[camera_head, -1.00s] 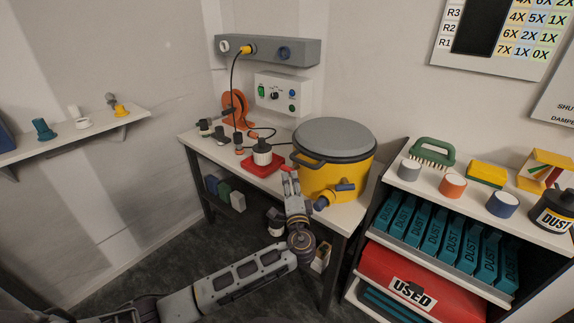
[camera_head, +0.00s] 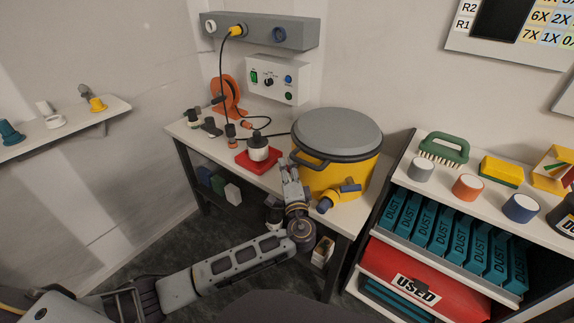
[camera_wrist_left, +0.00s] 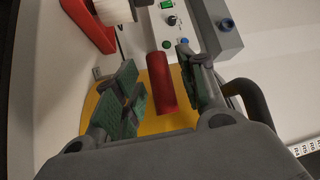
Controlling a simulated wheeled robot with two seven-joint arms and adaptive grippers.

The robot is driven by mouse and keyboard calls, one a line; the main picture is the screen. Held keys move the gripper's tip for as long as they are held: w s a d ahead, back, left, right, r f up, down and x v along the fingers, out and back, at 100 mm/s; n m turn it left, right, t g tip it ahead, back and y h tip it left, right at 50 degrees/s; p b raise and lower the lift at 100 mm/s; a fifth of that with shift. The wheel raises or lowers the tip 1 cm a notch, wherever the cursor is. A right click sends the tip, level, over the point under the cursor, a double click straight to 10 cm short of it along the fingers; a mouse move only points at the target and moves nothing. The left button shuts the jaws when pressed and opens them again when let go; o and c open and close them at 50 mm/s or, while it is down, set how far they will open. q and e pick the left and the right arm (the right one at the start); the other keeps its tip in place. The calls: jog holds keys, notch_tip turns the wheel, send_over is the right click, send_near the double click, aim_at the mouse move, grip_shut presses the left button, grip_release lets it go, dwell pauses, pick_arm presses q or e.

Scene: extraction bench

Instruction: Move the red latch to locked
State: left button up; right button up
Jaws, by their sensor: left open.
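The red latch (camera_wrist_left: 160,84) shows in the left wrist view as a red cylinder-shaped handle, in front of the yellow drum (camera_wrist_left: 165,124). It lies between the two fingers of my left gripper (camera_wrist_left: 163,92), which are open with gaps on both sides. In the head view my left gripper (camera_head: 287,166) is at the left side of the yellow drum (camera_head: 335,178), below its grey lid (camera_head: 338,131). There I cannot make out the latch clearly, as the gripper covers that place. My right gripper is not in view.
A red tray (camera_head: 243,158) with a white and black bottle (camera_head: 258,148) stands left of the drum. An orange reel (camera_head: 231,93), a black cable and small fittings are behind it. A shelf (camera_head: 407,150) stands at right.

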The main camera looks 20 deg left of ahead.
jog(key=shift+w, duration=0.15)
pick_arm(q)
jog(key=shift+c, duration=0.2)
jog(key=c, duration=0.5)
jog(key=shift+r, duration=0.1)
grip_shut()
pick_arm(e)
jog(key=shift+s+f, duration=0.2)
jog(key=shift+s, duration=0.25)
pick_arm(q)
jog(key=shift+r+t, duration=0.1)
jog(key=shift+t, duration=0.2)
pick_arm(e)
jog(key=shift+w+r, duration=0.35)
